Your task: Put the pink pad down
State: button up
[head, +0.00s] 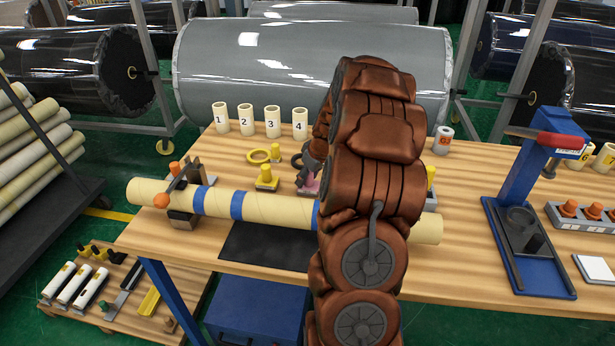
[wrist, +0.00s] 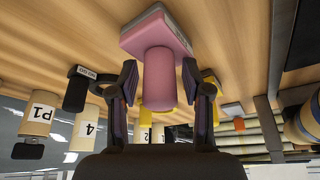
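The pink pad (wrist: 160,75) has a thick round handle and a squarish base with a grey edge. In the wrist view, which shows the scene upside down, its base is at or very near the wooden table top (wrist: 60,30); I cannot tell for sure whether it touches. My gripper (wrist: 160,82) is open, one finger on each side of the handle, with a gap showing on both sides. In the head view only a bit of the pink pad (head: 309,187) shows by my gripper (head: 306,176), behind the long roll; my arm hides much of this area.
A long cream roll (head: 270,207) with blue bands lies across the table in front. Numbered cream tubes (head: 246,119) stand behind. A blue stand (head: 530,200) is at the right.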

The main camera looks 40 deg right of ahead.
jog(key=shift+r, duration=0.1)
jog(key=shift+r, duration=0.15)
jog(key=b+v, duration=0.3)
jog(key=v, duration=0.9)
jog(key=shift+n+g+y, duration=0.3)
jog(key=shift+g+y, duration=0.3)
jog(key=shift+g, duration=0.1)
jog(key=a, duration=1.4)
jog(key=shift+s+a+r, duration=0.25)
jog(key=s+a+f+g, duration=0.1)
jog(key=s+a+g, duration=0.1)
jog(key=s+a, duration=0.65)
jog(key=s+a+f+g, duration=0.1)
jog(key=s+a, duration=0.4)
jog(key=a, duration=0.6)
jog(key=s+a+f+g+h, duration=0.1)
jog(key=s+a+f+g, duration=0.1)
jog(key=s, duration=1)
jog(key=shift+s+a+f+m, duration=0.15)
jog(key=shift+a+f+m, duration=0.25)
jog(key=shift+a, duration=0.3)
